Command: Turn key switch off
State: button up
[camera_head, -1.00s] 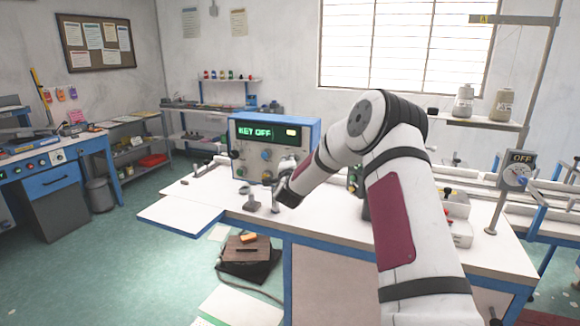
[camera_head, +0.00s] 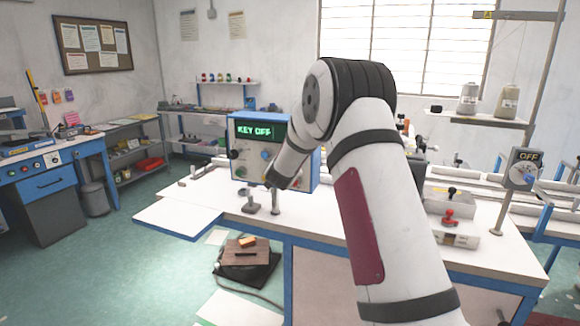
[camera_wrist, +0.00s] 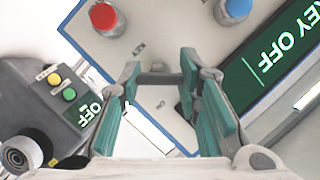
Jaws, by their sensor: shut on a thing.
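The blue-edged console (camera_head: 242,164) stands on the white bench, and its green display (camera_head: 255,131) reads "KEY OFF". The display also shows at the right of the wrist view (camera_wrist: 277,60). My gripper (camera_head: 272,183) is at the console's lower front, mostly hidden by my arm. In the wrist view its green-padded fingers (camera_wrist: 163,95) stand apart, with a grey bar (camera_wrist: 158,78) between them against the panel. This looks like the key switch's handle, but its turn angle is unclear. A red knob (camera_wrist: 104,17) and a blue knob (camera_wrist: 236,9) show beyond the fingers.
A dark box with yellow and green buttons (camera_wrist: 62,85) is beside the panel in the wrist view. Small metal stands (camera_head: 251,205) are on the bench near my gripper. A post with an "OFF" sign (camera_head: 525,168) stands at the right. The bench's left front is mostly clear.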

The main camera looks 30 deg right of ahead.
dwell(0.3)
jog(key=o, duration=1.2)
jog(key=shift+c, duration=0.2)
jog(key=v, duration=1.2)
